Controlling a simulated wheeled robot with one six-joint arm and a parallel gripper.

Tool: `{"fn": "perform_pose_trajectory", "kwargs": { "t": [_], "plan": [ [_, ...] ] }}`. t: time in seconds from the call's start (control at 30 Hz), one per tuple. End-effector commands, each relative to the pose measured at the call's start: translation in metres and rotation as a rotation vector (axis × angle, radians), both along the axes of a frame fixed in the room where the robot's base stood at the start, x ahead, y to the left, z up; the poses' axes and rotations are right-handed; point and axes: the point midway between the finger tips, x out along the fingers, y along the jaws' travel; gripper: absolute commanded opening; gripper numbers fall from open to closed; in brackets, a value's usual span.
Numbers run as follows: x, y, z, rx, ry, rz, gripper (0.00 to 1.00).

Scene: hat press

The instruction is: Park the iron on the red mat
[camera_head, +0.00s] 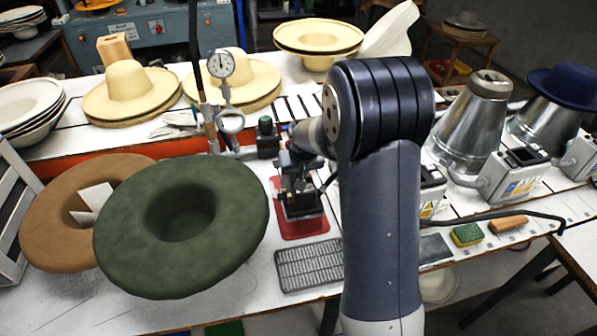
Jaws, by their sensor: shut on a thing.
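The red mat (302,229) lies on the white bench in the middle of the view. The dark iron (298,205) is over the mat, with red showing in front of it and to its left. My gripper (296,178) is at the top of the iron and shut on it. My arm comes in from the right and hides part of the area beside the mat. I cannot tell whether the iron's sole touches the mat or hangs just above it.
A grey perforated plate (310,265) lies in front of the mat. A green felt hat (240,240) and a brown hat (50,225) are at left. A dial gauge (221,65) stands behind.

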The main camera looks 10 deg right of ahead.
Motion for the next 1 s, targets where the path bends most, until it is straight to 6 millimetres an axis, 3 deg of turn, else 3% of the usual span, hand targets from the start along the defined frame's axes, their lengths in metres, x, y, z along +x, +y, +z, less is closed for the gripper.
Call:
{"fn": "perform_pose_trajectory", "kwargs": {
  "t": [0.37, 1.0],
  "plan": [
    [0.002, 0.0, -0.003, 0.0, -0.008, 0.0, 0.0],
    [0.002, 0.0, -0.044, 0.0, -0.008, 0.0, 0.0]
  ]
}}
